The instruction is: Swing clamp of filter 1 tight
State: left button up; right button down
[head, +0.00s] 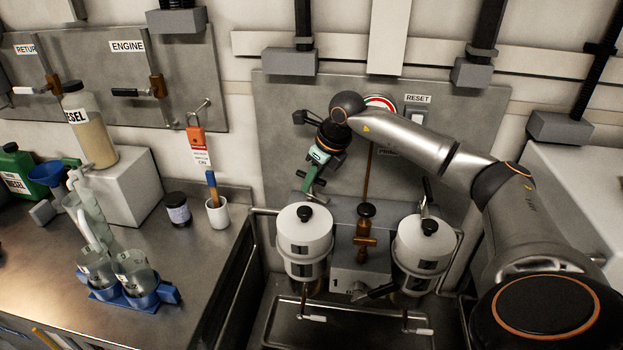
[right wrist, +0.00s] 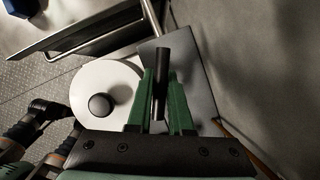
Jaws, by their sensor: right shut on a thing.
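Filter 1 (head: 305,240) is the left one of two white canisters with black top knobs, next to a "1" mark on the block. Its lid (right wrist: 105,95) with the knob shows in the right wrist view. My right gripper (head: 311,184), with green fingers, reaches down just behind this canister. In the right wrist view its fingers (right wrist: 162,100) are shut on the black clamp handle (right wrist: 161,70), which stands up between them beside the lid. The lower part of the clamp is hidden. My left gripper is in neither view.
The second filter (head: 422,243) stands at the right, with its own black clamp handle (head: 427,190) up behind it. A brass valve (head: 366,232) stands between the canisters. A grey panel with a RESET switch (head: 415,116) is behind. The left bench holds bottles and a blue cup holder (head: 130,296).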

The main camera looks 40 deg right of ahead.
jog(key=m+h, duration=0.1)
jog(key=m, duration=0.2)
jog(key=shift+m, duration=0.3)
jog(key=m+h, duration=0.2)
jog(key=m, duration=0.2)
jog(key=shift+w+a+m, duration=0.1)
jog(key=shift+m, duration=0.2)
jog(key=m+g+h, duration=0.1)
jog(key=m, duration=0.2)
jog(key=shift+r+m, duration=0.1)
jog(key=shift+m, duration=0.2)
jog(key=shift+m+g+h, duration=0.5)
jog(key=shift+m+g, duration=0.3)
jog(key=shift+m, duration=1.1)
jog(key=c, duration=0.8)
grip_release()
